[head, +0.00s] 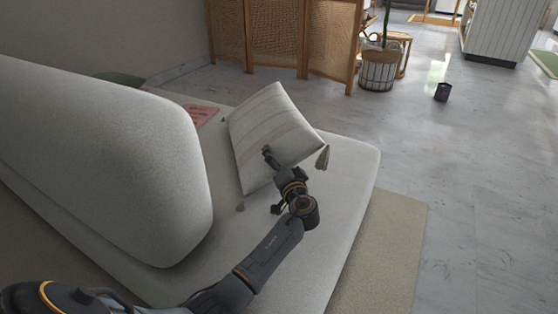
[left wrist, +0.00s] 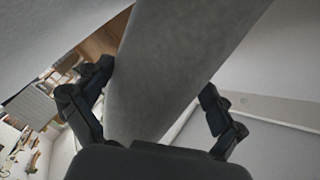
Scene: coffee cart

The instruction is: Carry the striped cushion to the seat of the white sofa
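The striped cushion (head: 262,122), cream with tan stripes and corner tassels, is tilted over the seat of the white sofa (head: 345,180) in the head view. Whether its lower corner touches the seat is unclear. My left gripper (head: 272,180) straddles the cushion's near lower edge, one finger across its striped face and the other below. In the left wrist view, the cushion (left wrist: 170,65) fills the space between the two fingers, which appear to press its sides. My right gripper is not in view.
The sofa's thick backrest (head: 110,150) rises at the left. A pink item (head: 201,115) lies behind the cushion. A rattan screen (head: 278,40), potted plant (head: 378,70) and dark purple cup (head: 442,92) stand beyond. A beige rug (head: 395,235) borders open grey floor.

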